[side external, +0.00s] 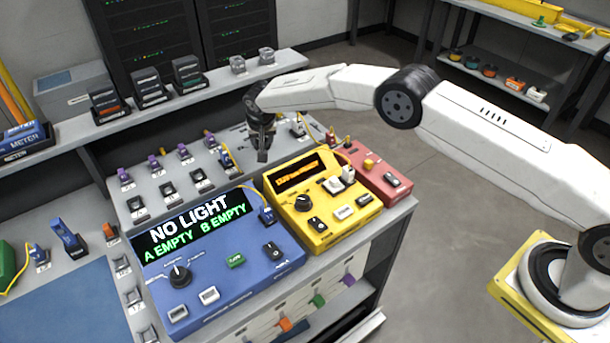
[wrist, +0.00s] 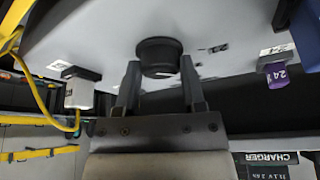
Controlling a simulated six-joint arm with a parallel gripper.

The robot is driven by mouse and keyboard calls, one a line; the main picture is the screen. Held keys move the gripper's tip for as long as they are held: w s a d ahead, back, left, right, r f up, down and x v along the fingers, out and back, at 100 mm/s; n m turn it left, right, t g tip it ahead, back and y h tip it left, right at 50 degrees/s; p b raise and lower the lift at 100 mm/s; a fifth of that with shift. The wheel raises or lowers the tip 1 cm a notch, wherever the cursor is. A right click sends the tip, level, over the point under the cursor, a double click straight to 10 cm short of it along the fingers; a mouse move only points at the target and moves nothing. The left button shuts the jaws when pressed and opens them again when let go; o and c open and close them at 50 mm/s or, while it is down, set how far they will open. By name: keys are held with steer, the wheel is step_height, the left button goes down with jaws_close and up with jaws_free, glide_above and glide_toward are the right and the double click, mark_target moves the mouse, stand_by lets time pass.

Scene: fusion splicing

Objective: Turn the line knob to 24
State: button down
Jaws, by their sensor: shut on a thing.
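The line knob (wrist: 160,52) is black and round, on the grey panel in the wrist view. My gripper's two fingers (wrist: 160,72) stand on either side of it, shut on it. A white mark shows on the knob's rim; its setting cannot be read. In the side external view my gripper (side external: 262,152) points down at the back of the grey panel (side external: 228,180), and I cannot make out the knob there.
A yellow device (side external: 322,222) and a blue unit (side external: 225,265) reading "NO LIGHT, A EMPTY, B EMPTY" stand in front of the panel. A red box (side external: 378,180) is right of the yellow one. Several purple and blue plugs line the panel. A shelf (side external: 190,100) runs behind.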

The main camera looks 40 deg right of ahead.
steer(key=shift+w+m+h, duration=0.1)
steer(key=shift+m+h, duration=0.5)
steer(key=shift+m, duration=1)
steer(key=shift+r+m+g+h, duration=0.1)
steer(key=shift+m+g+h, duration=0.25)
steer(key=shift+m, duration=0.35)
steer(key=shift+c, duration=0.9)
jaws_free()
steer(key=shift+a, duration=0.1)
steer(key=v, duration=0.7)
steer(key=shift+r, duration=0.4)
